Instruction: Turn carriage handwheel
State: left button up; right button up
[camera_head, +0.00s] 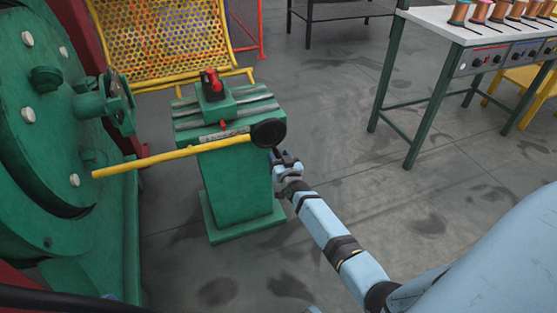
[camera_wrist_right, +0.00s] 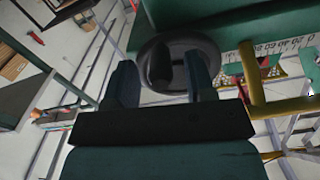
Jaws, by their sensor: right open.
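The black carriage handwheel (camera_head: 268,133) is a round disc on the right side of the green carriage (camera_head: 238,101), which sits on a green pedestal (camera_head: 240,183). My right gripper (camera_head: 282,158) is just below and right of the handwheel in the head view. In the right wrist view the handwheel (camera_wrist_right: 207,49) lies ahead of the fingers, with its dark knob sticking out toward the camera. The open fingers of my right gripper (camera_wrist_right: 160,80) appear on either side of the knob; whether they touch it I cannot tell. My left gripper is not in view.
A yellow bar (camera_head: 170,158) runs left from near the handwheel toward the large green machine disc (camera_head: 35,110). A yellow mesh guard (camera_head: 160,38) stands behind. A white bench (camera_head: 440,22) with several spools is at the upper right. The floor between is clear.

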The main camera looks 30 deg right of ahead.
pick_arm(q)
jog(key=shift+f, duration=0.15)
pick_arm(e)
jog(key=shift+w+d, duration=0.1)
jog(key=shift+w, duration=0.2)
grip_shut()
jog(key=c, duration=0.9)
grip_release()
jog(key=shift+a+r+m+p, duration=0.15)
jog(key=shift+a+m+p, duration=0.15)
jog(key=shift+m+p, duration=0.25)
jog(key=shift+w+a+f+m, duration=0.1)
jog(key=shift+a+f+m, duration=0.1)
jog(key=shift+m, duration=0.25)
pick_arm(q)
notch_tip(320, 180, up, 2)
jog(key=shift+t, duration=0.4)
pick_arm(e)
jog(key=o, duration=0.9)
